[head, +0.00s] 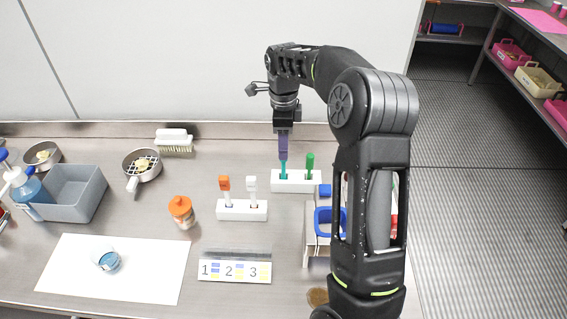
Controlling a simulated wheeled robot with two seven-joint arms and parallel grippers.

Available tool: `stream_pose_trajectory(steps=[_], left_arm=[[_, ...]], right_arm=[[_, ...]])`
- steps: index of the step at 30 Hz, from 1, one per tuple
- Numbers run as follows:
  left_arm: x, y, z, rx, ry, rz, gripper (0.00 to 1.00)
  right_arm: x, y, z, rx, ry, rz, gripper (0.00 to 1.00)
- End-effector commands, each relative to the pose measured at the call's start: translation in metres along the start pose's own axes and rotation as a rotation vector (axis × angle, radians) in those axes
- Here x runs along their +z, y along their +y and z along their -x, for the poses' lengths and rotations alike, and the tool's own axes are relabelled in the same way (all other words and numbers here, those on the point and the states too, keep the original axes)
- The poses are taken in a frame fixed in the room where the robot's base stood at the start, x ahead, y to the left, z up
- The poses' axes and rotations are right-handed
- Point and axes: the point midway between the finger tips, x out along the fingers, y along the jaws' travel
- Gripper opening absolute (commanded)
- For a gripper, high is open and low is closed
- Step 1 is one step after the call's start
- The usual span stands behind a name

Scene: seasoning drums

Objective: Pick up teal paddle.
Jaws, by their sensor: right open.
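The teal paddle (283,168) stands upright in the rear white rack (294,184); only a short length of its handle shows. My right gripper (283,156) points straight down over it, its purple fingers at the top of the teal handle. The jaws are open, and the fingers hide the handle's upper end. I cannot tell from this angle whether they touch it. My left gripper is not in view.
A green handle (310,162) stands in the same rack, just right of my fingers. A front rack (242,213) holds an orange handle (224,185) and a white handle (251,186). An orange-capped jar (181,211) and a numbered card (234,270) lie nearer.

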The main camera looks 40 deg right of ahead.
Motion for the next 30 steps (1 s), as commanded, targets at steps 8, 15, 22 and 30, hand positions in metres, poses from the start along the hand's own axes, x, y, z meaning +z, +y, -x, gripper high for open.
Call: stream_pose_trajectory(steps=[8, 15, 22, 30], left_arm=[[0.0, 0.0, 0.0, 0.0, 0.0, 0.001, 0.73], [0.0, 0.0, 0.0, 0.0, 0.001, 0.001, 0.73], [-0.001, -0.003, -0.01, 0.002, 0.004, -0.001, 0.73], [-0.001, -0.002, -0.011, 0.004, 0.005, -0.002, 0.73]], right_arm=[[0.001, 0.0, -0.007, 0.0, -0.001, 0.001, 0.46], [0.001, 0.0, -0.019, 0.003, 0.0, 0.002, 0.46], [0.002, -0.001, -0.055, 0.001, 0.0, 0.002, 0.46], [0.003, -0.001, -0.059, 0.0, -0.001, 0.002, 0.46]])
